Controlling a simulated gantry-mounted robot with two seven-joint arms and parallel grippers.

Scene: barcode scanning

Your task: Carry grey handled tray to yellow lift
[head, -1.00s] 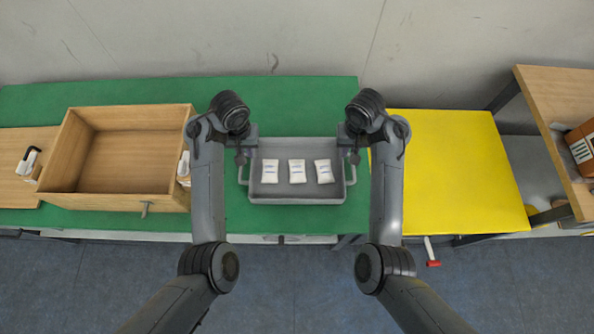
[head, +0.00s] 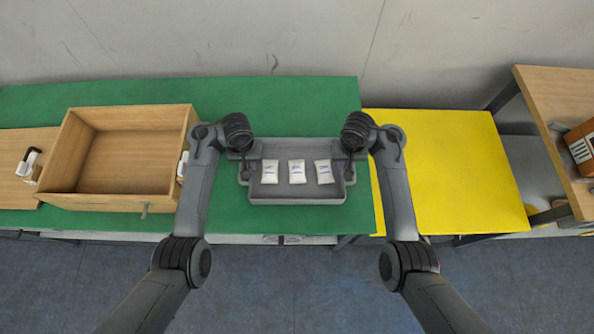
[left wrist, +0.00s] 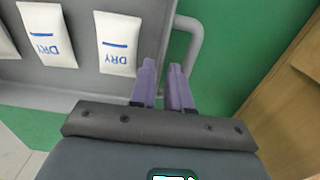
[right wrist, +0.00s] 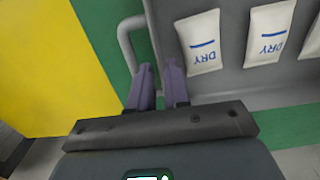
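The grey handled tray (head: 298,198) rests on the green table top and holds three white packets (head: 297,172). In the head view my left gripper (head: 244,172) is at its left end and my right gripper (head: 349,170) at its right end. In the left wrist view the fingers (left wrist: 163,66) are a little apart beside the tray's handle (left wrist: 194,45), partly covering it. In the right wrist view the fingers (right wrist: 159,68) are also apart and overlap the other handle (right wrist: 126,40). Neither view shows a handle clearly clamped. The yellow lift (head: 455,170) is right of the green table.
A wooden box (head: 125,202) stands left of the tray, near a white scanner-like object (head: 27,162). A wooden shelf (head: 560,95) with a brown carton (head: 582,143) is at the right. The yellow surface is clear.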

